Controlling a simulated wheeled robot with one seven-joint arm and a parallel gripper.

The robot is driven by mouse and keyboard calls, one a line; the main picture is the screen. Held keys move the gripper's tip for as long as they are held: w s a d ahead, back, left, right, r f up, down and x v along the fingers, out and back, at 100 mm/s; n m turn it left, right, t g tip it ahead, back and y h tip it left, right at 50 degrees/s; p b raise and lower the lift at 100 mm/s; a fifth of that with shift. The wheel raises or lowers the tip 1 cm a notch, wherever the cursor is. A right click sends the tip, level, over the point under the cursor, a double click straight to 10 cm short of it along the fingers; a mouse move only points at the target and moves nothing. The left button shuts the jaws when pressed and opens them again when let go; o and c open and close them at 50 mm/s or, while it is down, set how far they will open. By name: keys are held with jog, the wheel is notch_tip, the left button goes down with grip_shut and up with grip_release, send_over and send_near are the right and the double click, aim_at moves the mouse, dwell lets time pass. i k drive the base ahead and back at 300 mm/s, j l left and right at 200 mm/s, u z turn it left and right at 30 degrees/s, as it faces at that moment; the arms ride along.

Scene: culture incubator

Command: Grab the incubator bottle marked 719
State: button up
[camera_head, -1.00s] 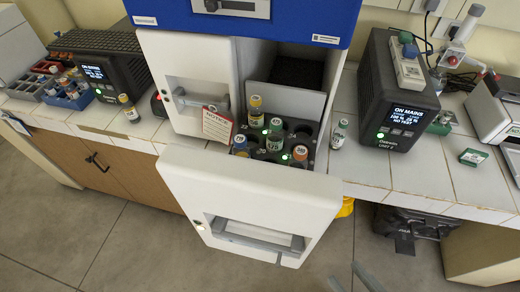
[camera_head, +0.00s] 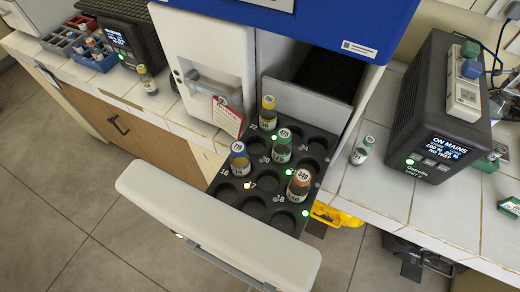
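The open incubator drawer (camera_head: 219,230) holds a black rack (camera_head: 321,141) with several bottles. The blue-ringed bottle (camera_head: 239,159) stands upright in the rack's left column; its cap appears to read 719, though the print is small. A yellow-topped bottle (camera_head: 268,114) stands behind it, a green-topped bottle (camera_head: 282,149) to its right, and an orange-topped bottle (camera_head: 299,185) at the front right. My gripper is not in the camera view.
A loose bottle (camera_head: 361,151) stands on the tiled counter right of the drawer, beside a black power unit (camera_head: 434,120). Another bottle (camera_head: 147,80) stands on the left counter. A notice tag (camera_head: 228,117) hangs left of the rack. Several rack wells are empty.

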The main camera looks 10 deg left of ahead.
aim_at(239, 158)
jog(key=j+z, duration=0.15)
jog(key=j, duration=0.35)
jog(key=k+j+z, duration=0.15)
jog(key=j, duration=0.35)
jog(key=k+j+z, duration=0.15)
jog(key=j, duration=0.35)
jog(key=j+z, duration=0.15)
jog(key=j, duration=0.35)
jog(key=k+j, duration=0.1)
jog(key=j, duration=0.25)
jog(key=k+j, duration=0.15)
jog(key=j, duration=0.25)
jog(key=k+j, duration=0.1)
jog(key=j, duration=0.25)
